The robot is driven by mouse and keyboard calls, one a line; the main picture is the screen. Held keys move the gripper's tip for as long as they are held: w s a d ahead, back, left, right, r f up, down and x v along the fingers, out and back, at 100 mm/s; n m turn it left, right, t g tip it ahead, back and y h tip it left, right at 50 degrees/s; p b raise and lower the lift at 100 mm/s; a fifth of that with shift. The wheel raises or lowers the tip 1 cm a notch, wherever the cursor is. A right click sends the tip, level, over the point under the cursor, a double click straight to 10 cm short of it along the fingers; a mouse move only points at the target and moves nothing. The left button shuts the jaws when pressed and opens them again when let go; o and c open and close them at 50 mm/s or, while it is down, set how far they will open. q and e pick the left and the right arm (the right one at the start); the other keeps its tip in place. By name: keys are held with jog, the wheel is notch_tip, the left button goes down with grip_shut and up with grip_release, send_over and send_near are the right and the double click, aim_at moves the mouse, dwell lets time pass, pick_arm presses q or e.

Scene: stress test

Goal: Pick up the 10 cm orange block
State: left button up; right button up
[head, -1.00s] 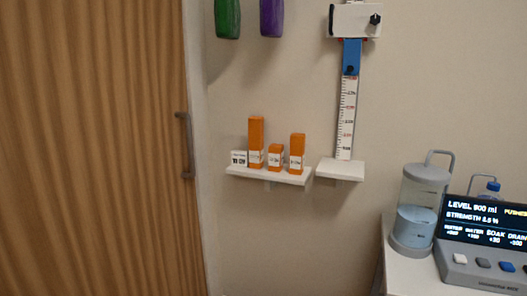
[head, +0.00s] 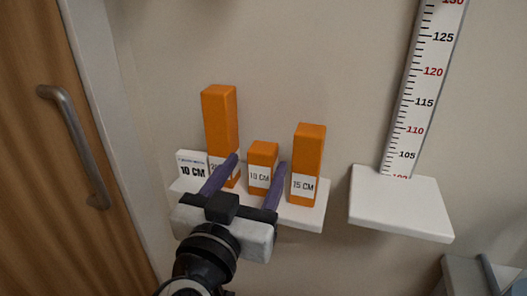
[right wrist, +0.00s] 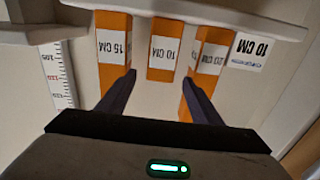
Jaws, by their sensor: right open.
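The 10 cm orange block (head: 263,153) is the shortest of three upright orange blocks on a small white wall shelf (head: 302,219). A white label reading 10 CM is on its front. My right gripper (head: 258,161) is open and empty in front of it, with one purple finger towards each side of the block. In the right wrist view, which is upside down, the block (right wrist: 163,48) shows between the fingertips (right wrist: 158,77). I cannot tell whether the fingers reach past its front face. My left gripper is not in view.
The 20 cm block (head: 219,115) stands close on the left, partly behind a finger, and the 15 cm block (head: 308,150) close on the right. A 10 CM card (head: 192,165) is at the shelf's left end. A white platform (head: 400,205) with a ruler (head: 427,85) is further right.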

aim_at(268, 142)
jog(key=x, duration=1)
jog(key=c, duration=1.3)
jog(key=shift+o, duration=0.2)
